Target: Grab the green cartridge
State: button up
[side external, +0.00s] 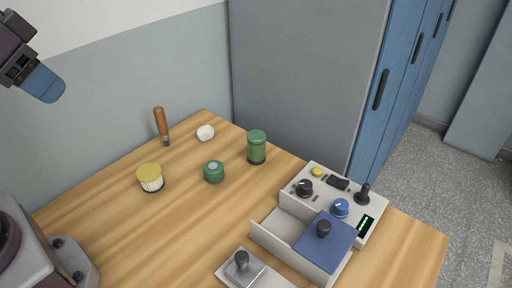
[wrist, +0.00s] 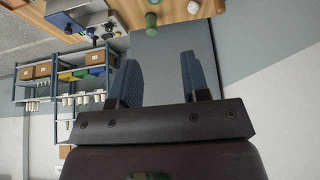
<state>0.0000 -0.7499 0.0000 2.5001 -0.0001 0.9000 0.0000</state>
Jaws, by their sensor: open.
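Two green things stand on the wooden table. One is a tall green cylinder (side external: 257,148) near the back edge, beside the grey cabinet. The other is a short, squat green piece (side external: 214,172) with a pale centre on top, to its left and nearer. The pictures do not settle which is the cartridge. My gripper (side external: 44,88) is high at the upper left, well away from both. In the wrist view my gripper (wrist: 160,77) has its two blue fingers apart with nothing between them. The tall green cylinder (wrist: 151,20) shows beyond them at the top.
A control box (side external: 349,186) with knobs, an open drawer (side external: 285,248) with a blue lid, and a knobbed plate (side external: 235,272) are to the right.

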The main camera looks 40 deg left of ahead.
aim_at(249, 144)
jog(key=o, duration=0.8)
jog(key=shift+c, duration=0.2)
jog(key=shift+w, duration=0.1)
